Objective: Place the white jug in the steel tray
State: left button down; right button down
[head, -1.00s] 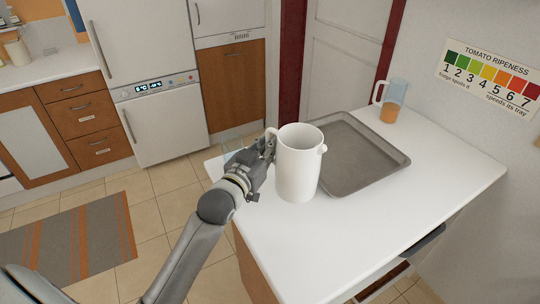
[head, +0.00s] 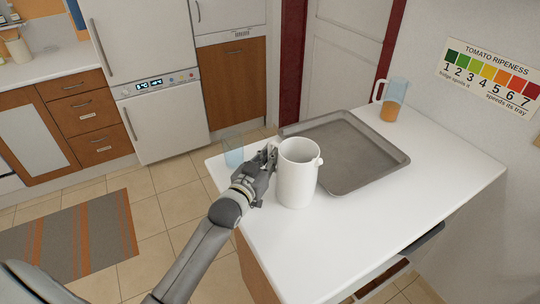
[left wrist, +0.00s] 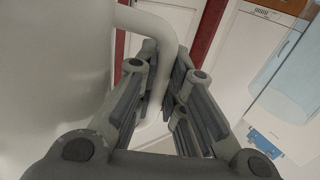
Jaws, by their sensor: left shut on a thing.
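The white jug (head: 298,178) is upright at the left part of the white counter, in front of the steel tray; I cannot tell whether its base touches the counter. My left gripper (head: 268,160) is on the jug's left side, shut on its handle. In the left wrist view the jug's body (left wrist: 60,70) fills the left, and its handle (left wrist: 158,50) passes between the fingers (left wrist: 160,85). The steel tray (head: 350,182) lies flat and empty on the counter, behind and to the right of the jug. My right gripper is not in view.
A clear glass (head: 233,152) stands at the counter's left corner, close to my gripper. A glass pitcher with orange liquid (head: 391,103) stands behind the tray by the wall. The front right of the white counter (head: 390,215) is clear.

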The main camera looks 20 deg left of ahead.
pick_arm(q)
jog(key=c, duration=1.5)
grip_release()
jog(key=shift+f, duration=0.1)
jog(key=shift+s, duration=0.1)
